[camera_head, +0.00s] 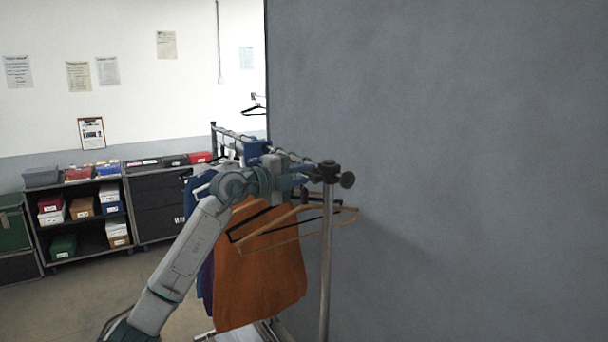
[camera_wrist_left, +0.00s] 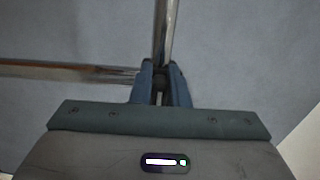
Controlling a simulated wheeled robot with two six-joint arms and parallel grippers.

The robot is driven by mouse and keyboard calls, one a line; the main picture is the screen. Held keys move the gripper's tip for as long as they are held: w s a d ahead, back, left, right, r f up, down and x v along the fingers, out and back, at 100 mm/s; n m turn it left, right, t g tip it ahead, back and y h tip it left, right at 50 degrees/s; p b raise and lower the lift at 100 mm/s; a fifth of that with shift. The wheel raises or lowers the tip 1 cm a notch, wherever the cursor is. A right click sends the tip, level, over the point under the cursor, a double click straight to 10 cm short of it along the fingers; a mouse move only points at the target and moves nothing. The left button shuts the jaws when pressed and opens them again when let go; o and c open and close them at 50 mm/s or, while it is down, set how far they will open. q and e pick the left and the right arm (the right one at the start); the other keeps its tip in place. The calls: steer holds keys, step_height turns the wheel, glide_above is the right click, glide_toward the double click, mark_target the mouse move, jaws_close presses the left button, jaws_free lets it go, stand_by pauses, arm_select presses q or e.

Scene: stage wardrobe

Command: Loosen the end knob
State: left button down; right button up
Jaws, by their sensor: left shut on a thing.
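My left gripper (camera_head: 308,172) reaches in from the left to the near top corner of the clothes rack. In the left wrist view its two blue-grey fingers (camera_wrist_left: 160,84) are shut on a small dark piece, which I take to be the end knob (camera_wrist_left: 160,80), mostly hidden between them. In the head view the black corner fitting (camera_head: 329,169) sits on top of the upright post (camera_head: 326,260). A round black knob (camera_head: 347,180) sticks out on its right side, clear of the fingers. The rail (camera_wrist_left: 60,70) also shows in the wrist view. My right gripper is out of view.
An orange garment (camera_head: 262,270) and wooden hangers (camera_head: 335,209) hang just below my left forearm. A large grey wall (camera_head: 450,120) stands close on the right. Shelves with boxes (camera_head: 85,215) line the back left; the floor (camera_head: 100,300) before them is clear.

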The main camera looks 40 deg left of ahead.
arm_select(q)
steer(key=shift+d+f, duration=0.15)
steer(key=shift+f, duration=0.2)
steer(key=c, duration=1.5)
jaws_free()
steer(key=shift+o, duration=0.8)
steer(key=shift+d+r, duration=0.15)
steer(key=shift+r, duration=0.15)
steer(key=shift+s, duration=0.2)
steer(key=b+v, duration=0.8)
steer(key=v, duration=0.2)
steer(key=shift+s, duration=0.2)
steer(key=shift+a, duration=0.2)
